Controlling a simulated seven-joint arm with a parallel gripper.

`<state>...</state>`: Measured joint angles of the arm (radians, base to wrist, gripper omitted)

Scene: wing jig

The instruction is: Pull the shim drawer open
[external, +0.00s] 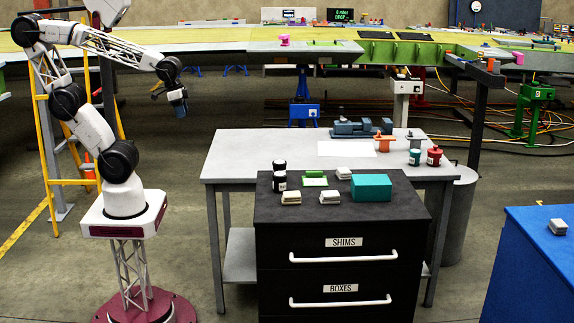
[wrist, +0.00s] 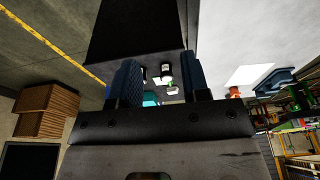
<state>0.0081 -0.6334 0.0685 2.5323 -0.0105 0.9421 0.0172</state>
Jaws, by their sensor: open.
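The shim drawer (external: 310,244) is the upper drawer of a black cabinet, labelled SHIMS, with a white bar handle (external: 343,257). Its front looks flush with the cabinet, so it appears closed. My gripper (external: 180,108) hangs in the air at the upper left, well apart from the cabinet and higher than its top. In the wrist view my gripper (wrist: 160,82) shows two blue fingers spread apart with nothing held between them. The dark cabinet (wrist: 135,30) shows beyond them, tilted in the picture; the drawer handle cannot be made out there.
The lower BOXES drawer (external: 340,288) has its own white handle. A teal box (external: 371,187), dark jars and small blocks stand on the cabinet top. A grey workbench (external: 235,155) is behind, a blue cabinet (external: 530,270) at right. Floor between my base and the cabinet is clear.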

